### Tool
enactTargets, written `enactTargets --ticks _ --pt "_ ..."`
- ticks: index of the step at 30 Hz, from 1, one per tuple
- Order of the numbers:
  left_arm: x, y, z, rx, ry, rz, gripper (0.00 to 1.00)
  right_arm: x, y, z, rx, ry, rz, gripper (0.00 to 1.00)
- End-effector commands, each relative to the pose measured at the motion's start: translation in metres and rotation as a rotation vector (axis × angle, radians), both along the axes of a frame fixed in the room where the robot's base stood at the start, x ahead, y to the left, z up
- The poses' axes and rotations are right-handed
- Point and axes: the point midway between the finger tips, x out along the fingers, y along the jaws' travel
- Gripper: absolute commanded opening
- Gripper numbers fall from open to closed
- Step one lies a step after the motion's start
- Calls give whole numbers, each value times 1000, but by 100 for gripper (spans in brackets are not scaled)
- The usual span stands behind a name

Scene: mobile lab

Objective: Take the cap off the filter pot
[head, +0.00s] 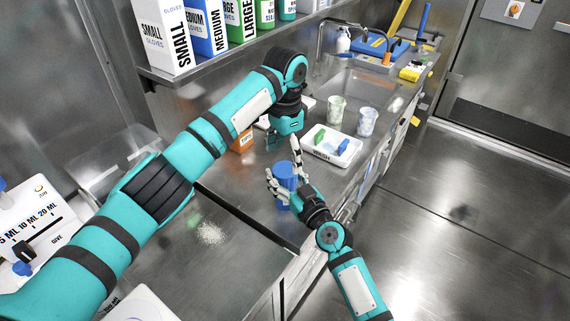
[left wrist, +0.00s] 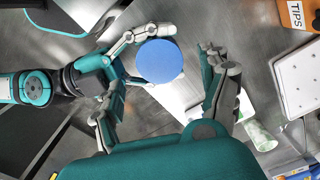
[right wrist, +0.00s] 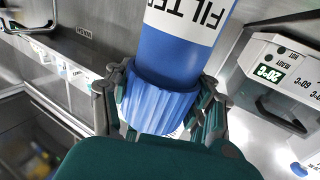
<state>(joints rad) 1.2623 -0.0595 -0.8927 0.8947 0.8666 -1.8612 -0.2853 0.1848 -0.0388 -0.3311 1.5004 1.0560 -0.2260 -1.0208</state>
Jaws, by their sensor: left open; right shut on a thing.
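The filter pot (head: 284,173) is a blue cylinder over the front part of the counter. In the right wrist view the pot (right wrist: 172,58) has a white FILTER label and a ribbed blue section (right wrist: 158,105). My right gripper (right wrist: 160,92) is shut around the pot at this ribbed section. I cannot tell if the ribbed section is the cap. My left gripper (head: 284,144) is open and empty just above the pot. In the left wrist view the pot's round blue end (left wrist: 160,61) faces the camera, between and beyond the open fingers. The pot's underside is hidden.
A white tray (head: 350,157) marked WASH holds green and blue items, to the right. An orange TIPS box (head: 242,141) is left of my left gripper. White powder (head: 211,233) lies on the near counter.

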Motion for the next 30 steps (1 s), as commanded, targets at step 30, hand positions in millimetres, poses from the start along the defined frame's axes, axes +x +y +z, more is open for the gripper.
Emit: enactTargets --ticks 30 --pt "0 0 -75 0 1 1 78 0 0 0 0 0 0 0"
